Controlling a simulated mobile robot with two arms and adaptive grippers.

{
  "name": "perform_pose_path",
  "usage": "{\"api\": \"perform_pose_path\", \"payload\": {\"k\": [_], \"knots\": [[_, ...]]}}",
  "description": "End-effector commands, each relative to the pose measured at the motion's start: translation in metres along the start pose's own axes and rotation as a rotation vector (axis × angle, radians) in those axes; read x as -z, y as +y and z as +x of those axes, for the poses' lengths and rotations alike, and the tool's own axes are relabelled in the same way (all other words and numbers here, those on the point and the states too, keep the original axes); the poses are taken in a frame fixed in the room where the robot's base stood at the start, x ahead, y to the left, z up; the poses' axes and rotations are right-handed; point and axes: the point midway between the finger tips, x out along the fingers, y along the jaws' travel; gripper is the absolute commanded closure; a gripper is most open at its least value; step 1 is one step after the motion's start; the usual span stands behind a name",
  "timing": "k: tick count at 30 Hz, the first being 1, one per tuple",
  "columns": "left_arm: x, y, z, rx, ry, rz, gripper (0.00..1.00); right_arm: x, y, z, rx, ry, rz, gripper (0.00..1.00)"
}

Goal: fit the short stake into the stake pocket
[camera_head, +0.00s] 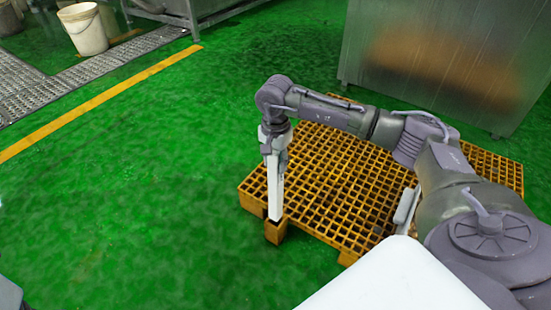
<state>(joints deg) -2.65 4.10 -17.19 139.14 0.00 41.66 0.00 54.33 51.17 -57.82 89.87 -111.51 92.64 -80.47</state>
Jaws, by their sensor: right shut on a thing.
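My right gripper (275,153) points down over the near left edge of the yellow grated pallet (247,190). It is shut on the short stake (275,193), a white square bar that hangs upright below the fingers. The stake pocket (275,232) is a small orange-yellow block at that edge of the pallet. The stake's lower end is at the top of the pocket. I cannot tell whether it is inside the opening or just over it, as the opening is hidden. My left gripper is not in view.
A pale bar-like thing (405,208) is at the pallet's right part, partly hidden by my right arm. A big metal cabinet (440,60) stands behind the pallet. A white bucket (84,32) is at the far left. The green floor left of the pallet is clear.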

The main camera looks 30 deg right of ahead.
Motion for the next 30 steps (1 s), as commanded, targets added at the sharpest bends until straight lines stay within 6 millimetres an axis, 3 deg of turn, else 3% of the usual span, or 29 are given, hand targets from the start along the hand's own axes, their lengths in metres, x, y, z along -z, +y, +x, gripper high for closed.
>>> {"api": "perform_pose_path", "payload": {"k": [6, 30], "knots": [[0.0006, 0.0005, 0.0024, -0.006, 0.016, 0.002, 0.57, 0.0000, -0.0003, 0.0084, 0.001, 0.000, 0.000, 1.00], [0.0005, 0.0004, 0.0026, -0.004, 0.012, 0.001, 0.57, -0.0001, -0.0002, 0.0085, 0.001, 0.000, 0.000, 1.00]]}}
